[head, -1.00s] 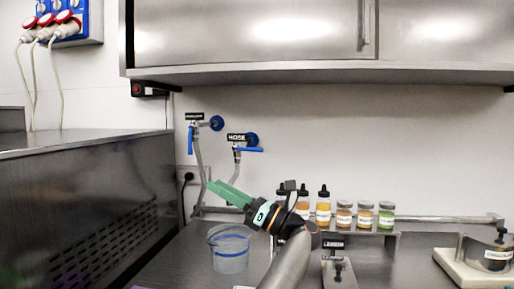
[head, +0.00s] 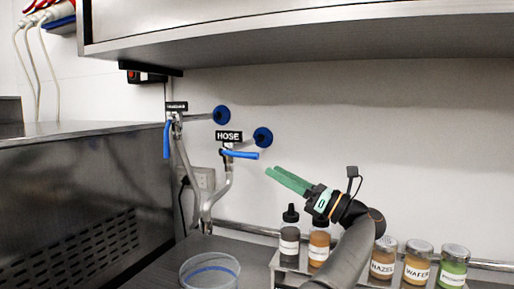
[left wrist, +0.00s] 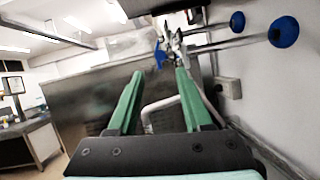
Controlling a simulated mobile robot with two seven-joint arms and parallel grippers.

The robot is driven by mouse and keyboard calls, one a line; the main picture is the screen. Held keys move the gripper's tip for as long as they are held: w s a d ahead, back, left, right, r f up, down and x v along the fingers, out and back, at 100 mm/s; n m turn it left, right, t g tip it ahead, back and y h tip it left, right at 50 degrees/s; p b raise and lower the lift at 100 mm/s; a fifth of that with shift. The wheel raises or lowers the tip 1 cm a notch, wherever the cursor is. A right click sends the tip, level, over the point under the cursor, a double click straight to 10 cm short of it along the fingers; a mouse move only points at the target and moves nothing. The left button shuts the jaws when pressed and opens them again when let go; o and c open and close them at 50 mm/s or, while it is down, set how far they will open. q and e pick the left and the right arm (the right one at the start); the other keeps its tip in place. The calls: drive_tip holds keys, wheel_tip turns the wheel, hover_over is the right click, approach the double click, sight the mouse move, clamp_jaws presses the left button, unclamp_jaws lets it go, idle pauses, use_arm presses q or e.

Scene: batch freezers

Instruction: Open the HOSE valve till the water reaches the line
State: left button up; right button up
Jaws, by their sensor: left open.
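The HOSE valve has a blue lever (head: 240,155) lying about level under its black HOSE label (head: 229,136). A grey hose (head: 222,190) runs down from it. A clear bucket (head: 192,279) with a blue line stands below on the counter, partly cut off by the frame. I see no water stream; the level inside cannot be made out. My left gripper (head: 269,171) is open and empty, its green fingers just right of the HOSE lever's end, apparently apart from it. In the left wrist view its fingers (left wrist: 160,74) are spread toward the valve fittings (left wrist: 174,44). My right gripper is not in view.
A second valve with a hanging blue lever (head: 167,139) is left of the HOSE valve. A steel cabinet (head: 80,210) bounds the left; a steel hood (head: 330,45) hangs above.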

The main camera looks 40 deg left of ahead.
sight(239, 154)
use_arm(q)
drive_tip(key=p+x, duration=0.2)
drive_tip(key=x, duration=0.9)
drive_tip(key=shift+r+p, duration=0.2)
drive_tip(key=shift+p, duration=0.2)
drive_tip(key=shift+s+a+r, duration=0.1)
drive_tip(key=shift+a+r, duration=0.1)
drive_tip(key=shift+a, duration=0.5)
clamp_jaws()
idle(0.3)
